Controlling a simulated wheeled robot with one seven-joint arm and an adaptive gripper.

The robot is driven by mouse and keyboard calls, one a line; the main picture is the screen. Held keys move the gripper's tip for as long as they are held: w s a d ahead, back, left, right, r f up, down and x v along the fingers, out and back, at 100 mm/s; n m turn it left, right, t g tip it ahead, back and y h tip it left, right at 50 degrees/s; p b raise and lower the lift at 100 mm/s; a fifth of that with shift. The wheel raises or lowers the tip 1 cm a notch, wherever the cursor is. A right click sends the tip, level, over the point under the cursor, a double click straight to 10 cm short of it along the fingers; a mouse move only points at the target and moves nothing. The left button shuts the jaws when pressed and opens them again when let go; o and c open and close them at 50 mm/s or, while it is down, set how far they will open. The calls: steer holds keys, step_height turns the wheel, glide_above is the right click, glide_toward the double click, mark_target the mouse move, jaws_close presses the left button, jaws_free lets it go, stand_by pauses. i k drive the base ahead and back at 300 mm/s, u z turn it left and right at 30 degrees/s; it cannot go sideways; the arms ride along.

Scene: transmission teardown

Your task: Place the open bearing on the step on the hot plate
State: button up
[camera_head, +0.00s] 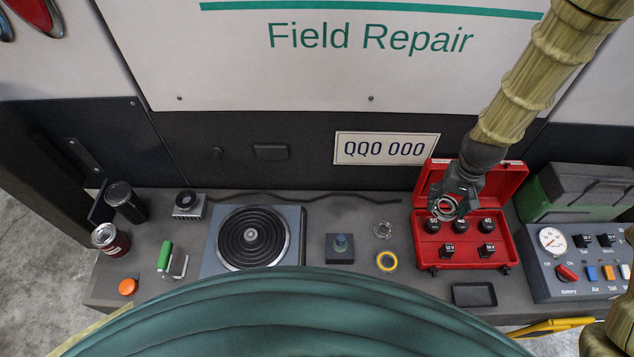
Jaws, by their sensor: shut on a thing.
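My gripper (446,208) is above the left part of the open red case, at the back right of the bench. It is shut on a small metal ring that looks like the open bearing (444,209); the fingers partly hide it. The hot plate (211,262) is a grey box with a dark, ringed round top, well to the left of my gripper.
The red case (425,256) holds several black weight-like pieces. A dark block with a round knob (340,248) stands between the hot plate and the rings. A black tray (474,294) and a control panel (570,285) are at right. Cans and a green-handled tool (165,254) are at left.

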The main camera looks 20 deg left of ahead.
mark_target(251, 234)
steer(key=z, duration=0.9)
steer(key=k, duration=0.9)
steer(key=u, duration=2)
